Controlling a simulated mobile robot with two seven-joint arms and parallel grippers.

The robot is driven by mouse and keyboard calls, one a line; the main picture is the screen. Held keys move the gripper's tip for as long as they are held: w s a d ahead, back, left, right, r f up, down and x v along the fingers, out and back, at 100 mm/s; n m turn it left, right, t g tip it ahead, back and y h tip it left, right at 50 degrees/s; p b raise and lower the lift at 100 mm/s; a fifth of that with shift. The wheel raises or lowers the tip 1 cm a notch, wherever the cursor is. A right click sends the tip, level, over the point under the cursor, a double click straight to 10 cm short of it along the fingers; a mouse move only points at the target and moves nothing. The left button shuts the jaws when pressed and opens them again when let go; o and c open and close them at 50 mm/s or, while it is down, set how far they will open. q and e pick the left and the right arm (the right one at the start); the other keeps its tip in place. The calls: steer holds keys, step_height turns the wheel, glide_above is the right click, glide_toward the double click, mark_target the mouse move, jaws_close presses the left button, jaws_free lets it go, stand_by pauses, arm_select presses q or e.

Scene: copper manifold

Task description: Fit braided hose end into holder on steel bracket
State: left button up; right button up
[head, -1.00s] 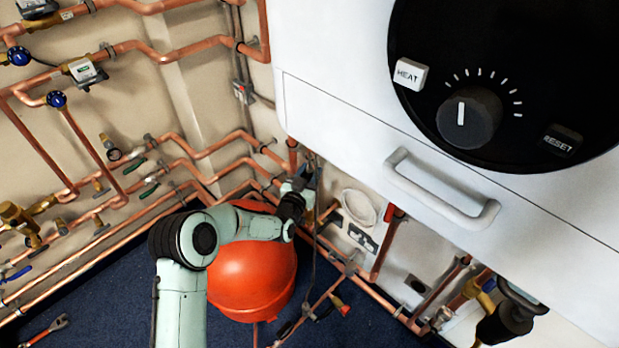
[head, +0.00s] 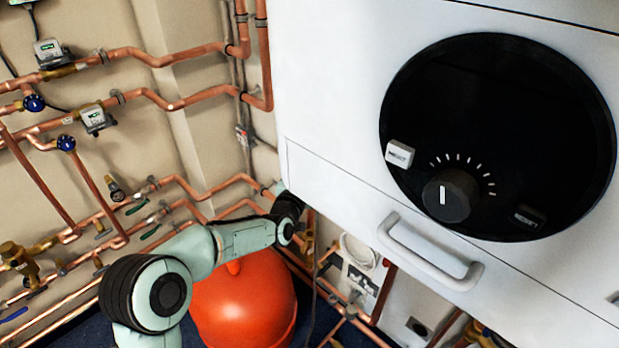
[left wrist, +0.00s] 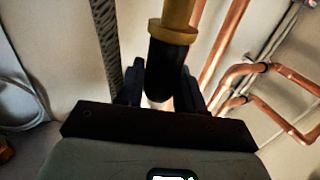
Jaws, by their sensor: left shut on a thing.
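In the left wrist view my left gripper (left wrist: 160,90) is shut on a black cylindrical piece with a brass collar (left wrist: 173,32), which looks like the hose end. A grey braided hose (left wrist: 106,45) runs up beside the left finger. How it joins the held piece is not visible. In the head view my left arm reaches to the lower left edge of the white boiler, where its gripper is hidden. I cannot make out the steel bracket or its holder in either view. My right gripper is not in view.
The white boiler (head: 335,190), with a dial and handle, fills the right. Copper pipes (head: 150,55) line the wall at left and also stand close to my gripper in the wrist view (left wrist: 235,70). A red round tank (head: 243,300) stands below my arm.

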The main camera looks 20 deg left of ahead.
arm_select(q)
steer(key=shift+r, duration=0.1)
steer(key=shift+r+p, duration=0.95)
steer(key=shift+r, duration=1.3)
